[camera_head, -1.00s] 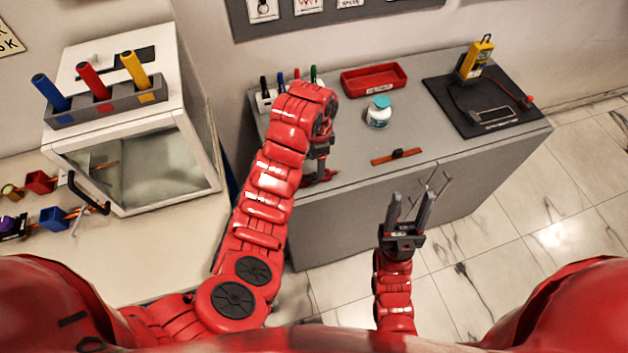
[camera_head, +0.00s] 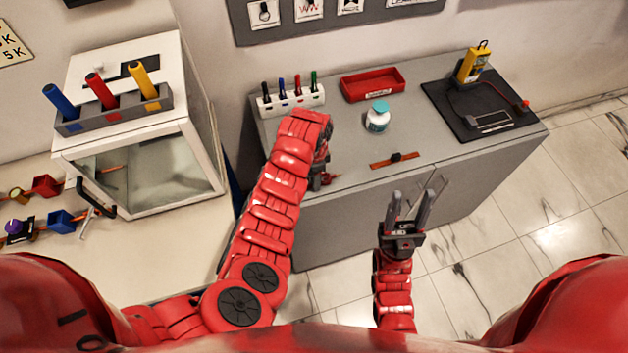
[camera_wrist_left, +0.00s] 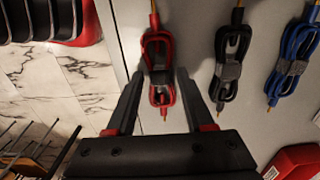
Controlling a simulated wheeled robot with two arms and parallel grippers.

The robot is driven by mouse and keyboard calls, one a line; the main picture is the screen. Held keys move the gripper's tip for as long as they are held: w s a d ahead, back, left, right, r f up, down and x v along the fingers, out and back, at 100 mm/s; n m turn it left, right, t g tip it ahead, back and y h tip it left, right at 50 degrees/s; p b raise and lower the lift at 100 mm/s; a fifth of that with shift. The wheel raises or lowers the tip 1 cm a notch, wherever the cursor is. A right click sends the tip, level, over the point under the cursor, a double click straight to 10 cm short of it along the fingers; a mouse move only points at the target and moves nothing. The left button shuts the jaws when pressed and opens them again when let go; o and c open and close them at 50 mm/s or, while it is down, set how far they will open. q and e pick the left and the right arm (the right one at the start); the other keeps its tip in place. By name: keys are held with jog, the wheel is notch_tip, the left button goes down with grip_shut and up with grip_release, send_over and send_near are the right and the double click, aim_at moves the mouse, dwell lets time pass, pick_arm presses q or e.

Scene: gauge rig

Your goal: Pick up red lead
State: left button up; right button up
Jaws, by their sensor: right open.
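The red lead (camera_wrist_left: 158,48), a coil bound with a grey tie, lies on the grey counter in the left wrist view. My left gripper (camera_wrist_left: 159,76) is open, with a finger on either side of the coil's lower part; I cannot tell whether they touch it. In the head view my left gripper (camera_head: 321,178) is low at the counter's front edge, mostly hidden by its own arm; the leads cannot be made out there. A black lead (camera_wrist_left: 231,60) and a blue lead (camera_wrist_left: 292,58) lie to the right. My right gripper (camera_head: 408,215) is open and empty before the cabinet.
The grey counter (camera_head: 350,150) also holds a marker rack (camera_head: 290,102), red tray (camera_head: 373,84), white jar (camera_head: 377,118), orange strip (camera_head: 394,160) and black mat (camera_head: 455,122) with a yellow meter (camera_head: 473,62). A white box (camera_head: 150,170) stands left.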

pick_arm(q)
grip_shut()
dwell(0.3)
jog(key=shift+w+r+b, duration=0.1)
jog(key=shift+r+b, duration=0.35)
notch_tip(320, 180, up, 2)
jog(key=shift+a+r+b, duration=0.1)
jog(key=shift+r+b, duration=0.05)
jog(key=shift+b, duration=0.8)
jog(key=s+d+r+p, duration=0.1)
jog(key=s+d+p, duration=0.1)
jog(key=s, duration=0.5)
jog(key=s+d+p, duration=0.3)
jog(key=s+d, duration=0.1)
jog(key=s, duration=0.4)
jog(key=shift+d+r, duration=0.3)
jog(key=shift+r, duration=0.1)
